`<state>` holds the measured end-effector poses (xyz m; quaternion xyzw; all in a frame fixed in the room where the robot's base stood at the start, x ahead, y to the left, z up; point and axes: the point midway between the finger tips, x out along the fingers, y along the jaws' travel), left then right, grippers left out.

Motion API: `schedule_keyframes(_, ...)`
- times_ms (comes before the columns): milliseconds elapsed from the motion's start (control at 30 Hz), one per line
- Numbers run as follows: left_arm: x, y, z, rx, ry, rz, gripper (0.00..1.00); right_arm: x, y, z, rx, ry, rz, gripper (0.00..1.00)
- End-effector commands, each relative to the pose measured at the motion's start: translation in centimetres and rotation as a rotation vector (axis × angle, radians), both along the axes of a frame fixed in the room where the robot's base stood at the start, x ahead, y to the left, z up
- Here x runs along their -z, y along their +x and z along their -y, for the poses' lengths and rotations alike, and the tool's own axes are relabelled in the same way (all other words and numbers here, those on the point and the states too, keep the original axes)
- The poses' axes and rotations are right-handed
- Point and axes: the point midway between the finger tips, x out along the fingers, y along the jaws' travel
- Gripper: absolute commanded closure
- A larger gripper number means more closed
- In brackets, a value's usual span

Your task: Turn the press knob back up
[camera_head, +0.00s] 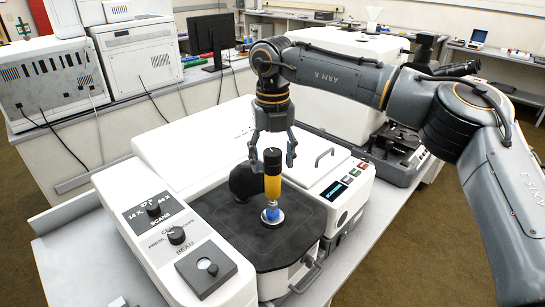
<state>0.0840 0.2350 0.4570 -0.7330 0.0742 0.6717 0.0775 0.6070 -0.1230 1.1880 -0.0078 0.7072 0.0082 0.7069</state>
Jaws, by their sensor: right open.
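A yellow upright tool with a black knob-like top (272,158) and a blue and silver lower end stands in the dark sample bay of the white instrument; I take this top to be the press knob. Its foot is on a small round pale disc (272,217). My right gripper (272,148) points down from above, its two fingers spread on either side of the black top. A gap shows at each side, though exact contact depth cannot be told. My left gripper is out of view.
A black round part (245,182) sits just left of the yellow tool. The front-left panel carries a scans dial (153,207) and a beam dial (176,235). A display with buttons (334,191) is at right. A handle (305,275) sticks out in front.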

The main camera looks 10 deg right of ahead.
Motion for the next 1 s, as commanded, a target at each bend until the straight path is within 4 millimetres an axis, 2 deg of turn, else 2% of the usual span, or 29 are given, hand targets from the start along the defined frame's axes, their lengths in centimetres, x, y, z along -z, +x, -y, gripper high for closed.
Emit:
schedule_keyframes(67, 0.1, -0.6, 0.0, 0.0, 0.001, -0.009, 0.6, 0.0, 0.0, 0.0, 0.0, 0.0, 0.0, 0.39)
schedule_keyframes(333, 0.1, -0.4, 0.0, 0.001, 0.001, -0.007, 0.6, 0.0, 0.0, 0.0, 0.0, 0.0, 0.0, 0.92)
schedule_keyframes(667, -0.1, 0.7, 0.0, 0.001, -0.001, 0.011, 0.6, 0.0, 0.0, 0.0, -0.039, 0.0, 0.0, 0.93)
schedule_keyframes(1000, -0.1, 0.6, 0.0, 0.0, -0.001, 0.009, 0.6, 0.0, 0.0, 0.0, -0.263, 0.0, -0.001, 0.93)
